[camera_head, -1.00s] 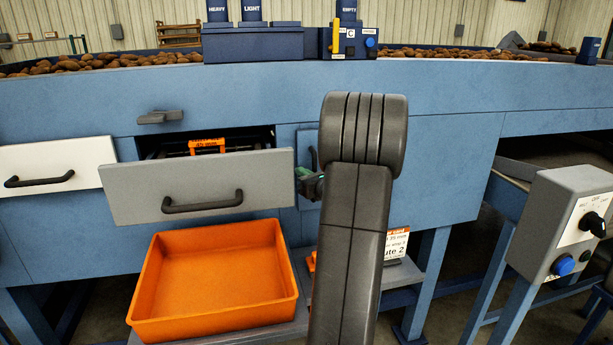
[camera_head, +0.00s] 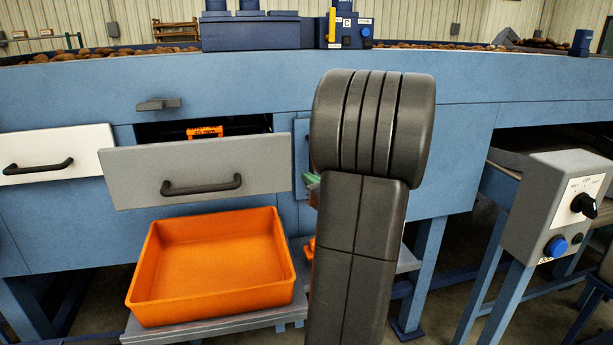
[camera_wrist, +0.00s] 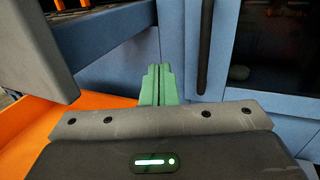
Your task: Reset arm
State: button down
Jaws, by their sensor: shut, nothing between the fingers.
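My arm stands upright in front of the blue machine (camera_head: 450,150) in the head view and hides most of my gripper. A bit of green finger shows just left of the arm. In the wrist view my gripper (camera_wrist: 162,72) points forward, its two green fingers together with nothing between them. The grey drawer front (camera_head: 205,170) is pulled out, left of my arm, with an orange item (camera_head: 205,132) in the opening behind it. In the wrist view the drawer front (camera_wrist: 60,50) is at the upper left, close to the fingers but apart.
An empty orange tray (camera_head: 212,312) sits on a grey stand below the drawer. A closed white drawer (camera_head: 90,143) is at left. A control box (camera_head: 535,235) with a knob and blue button stands at right. A dark vertical handle (camera_wrist: 203,45) is right of the fingers.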

jog(key=shift+s+d, duration=0.2)
jog(key=shift+s, duration=0.5)
jog(key=shift+w, duration=0.1)
